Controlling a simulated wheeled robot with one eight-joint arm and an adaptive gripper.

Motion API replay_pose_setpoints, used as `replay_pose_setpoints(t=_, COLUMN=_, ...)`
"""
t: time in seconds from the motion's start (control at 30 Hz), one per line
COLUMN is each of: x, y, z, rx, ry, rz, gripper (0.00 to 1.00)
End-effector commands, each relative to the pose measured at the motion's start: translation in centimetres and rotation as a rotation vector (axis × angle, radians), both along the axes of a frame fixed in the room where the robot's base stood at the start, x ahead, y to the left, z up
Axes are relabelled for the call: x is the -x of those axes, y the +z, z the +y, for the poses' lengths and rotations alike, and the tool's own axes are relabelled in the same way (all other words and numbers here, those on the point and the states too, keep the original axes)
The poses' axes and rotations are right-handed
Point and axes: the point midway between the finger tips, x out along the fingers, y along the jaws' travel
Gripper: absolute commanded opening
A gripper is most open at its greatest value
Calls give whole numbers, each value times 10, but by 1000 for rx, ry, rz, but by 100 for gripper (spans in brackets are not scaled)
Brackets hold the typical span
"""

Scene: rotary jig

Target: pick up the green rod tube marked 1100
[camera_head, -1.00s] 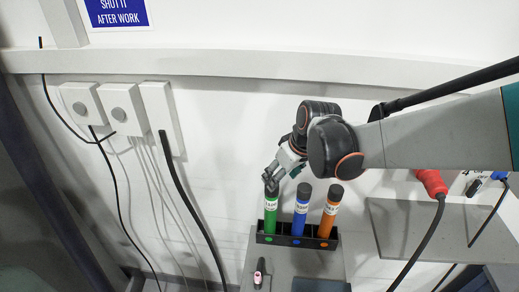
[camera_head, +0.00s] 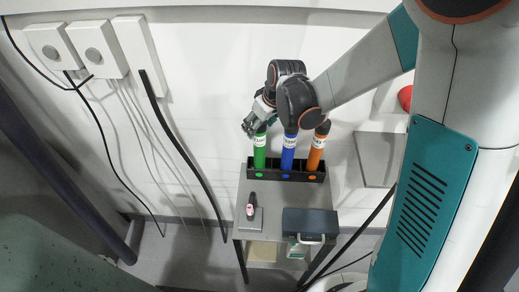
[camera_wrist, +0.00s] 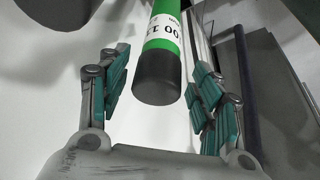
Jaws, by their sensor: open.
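The green rod tube (camera_head: 259,152) stands upright in the left slot of a black rack (camera_head: 315,177) in the head view. In the wrist view the green tube (camera_wrist: 162,35) shows its black cap and a white label with part of a number. My gripper (camera_head: 255,124) is at the tube's top end. In the wrist view my open gripper (camera_wrist: 158,95) has one finger on each side of the tube, with gaps between the pads and the tube. The tube's lower end is hidden in the rack.
A blue tube (camera_head: 288,155) and an orange tube (camera_head: 315,154) stand in the same rack to the right. The rack is on a small grey table (camera_head: 270,207) with a dark case (camera_head: 310,222) and a small dark and pink item (camera_head: 251,206). The wall is behind.

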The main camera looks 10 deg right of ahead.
Motion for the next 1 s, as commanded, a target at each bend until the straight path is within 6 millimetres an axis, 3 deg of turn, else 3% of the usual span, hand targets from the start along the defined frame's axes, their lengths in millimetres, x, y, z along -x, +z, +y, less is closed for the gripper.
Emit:
replay_pose_setpoints(t=0.3, x=-14, y=-30, z=6, rx=0, ry=0, rz=0, gripper=59)
replay_pose_setpoints(t=0.57, x=-14, y=-32, z=7, rx=0, ry=-1, rz=0, gripper=59)
replay_pose_setpoints(t=0.63, x=-14, y=-32, z=7, rx=0, ry=0, rz=0, gripper=50)
replay_pose_setpoints(t=0.83, x=-14, y=-32, z=7, rx=0, ry=0, rz=0, gripper=4)
replay_pose_setpoints(t=0.87, x=-14, y=-32, z=7, rx=0, ry=0, rz=0, gripper=0)
replay_pose_setpoints(t=1.0, x=-14, y=-32, z=7, rx=0, ry=0, rz=0, gripper=0)
